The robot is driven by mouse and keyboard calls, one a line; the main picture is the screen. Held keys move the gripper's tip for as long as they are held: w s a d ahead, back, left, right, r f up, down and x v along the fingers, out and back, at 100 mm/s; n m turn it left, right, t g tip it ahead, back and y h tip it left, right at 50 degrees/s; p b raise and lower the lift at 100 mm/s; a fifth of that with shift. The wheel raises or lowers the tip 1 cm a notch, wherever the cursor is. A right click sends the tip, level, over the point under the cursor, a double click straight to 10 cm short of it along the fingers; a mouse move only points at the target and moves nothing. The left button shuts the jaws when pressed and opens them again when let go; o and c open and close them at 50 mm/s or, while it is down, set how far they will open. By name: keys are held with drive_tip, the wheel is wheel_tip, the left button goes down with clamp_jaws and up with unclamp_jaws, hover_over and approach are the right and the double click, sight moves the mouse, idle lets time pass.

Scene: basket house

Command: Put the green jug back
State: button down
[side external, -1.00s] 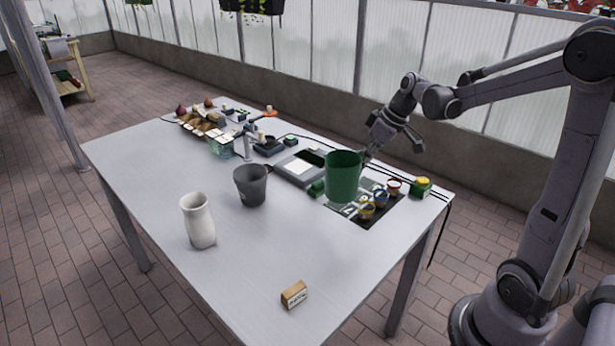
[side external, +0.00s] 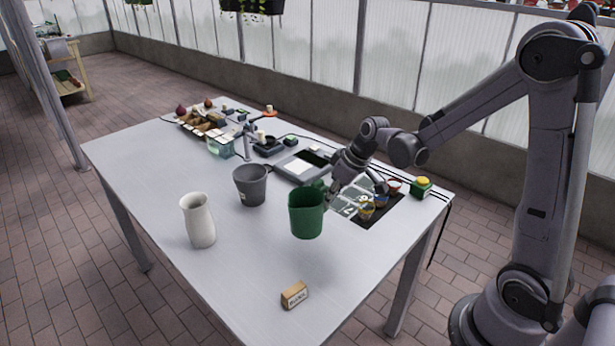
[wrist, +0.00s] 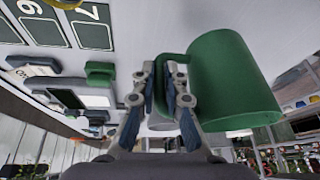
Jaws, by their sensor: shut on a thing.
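The green jug (side external: 306,213) is in my gripper (side external: 329,193), upright, in front of the dark number mat. In the side view it appears above the bare front part of the table, though its exact height is hard to tell. In the wrist view the jug (wrist: 232,80) fills the right side, with its handle between the fingers of my gripper (wrist: 168,90). The fingers are shut on the handle.
A grey pot (side external: 250,187) and a white vase (side external: 199,222) stand to the jug's left. A small wooden block (side external: 294,295) lies near the front. Small cups (side external: 366,208) sit on the dark mat (side external: 384,216). The table's front middle (side external: 240,270) is clear.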

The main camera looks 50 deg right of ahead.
drive_tip(key=shift+w+a+f, duration=0.2)
drive_tip(key=shift+a+f, duration=0.1)
drive_tip(key=shift+f, duration=1.95)
drive_tip(key=c, duration=1.4)
unclamp_jaws()
drive_tip(key=shift+f, duration=0.1)
drive_tip(key=v, duration=1.2)
drive_tip(key=s+a+r+m+t+h, duration=0.1)
drive_tip(key=s+a+r+t, duration=0.1)
drive_tip(key=s+a, duration=0.7)
drive_tip(key=shift+s+r+m+t, duration=0.3)
drive_tip(key=shift+s+r+m, duration=0.1)
drive_tip(key=shift+s+r, duration=0.4)
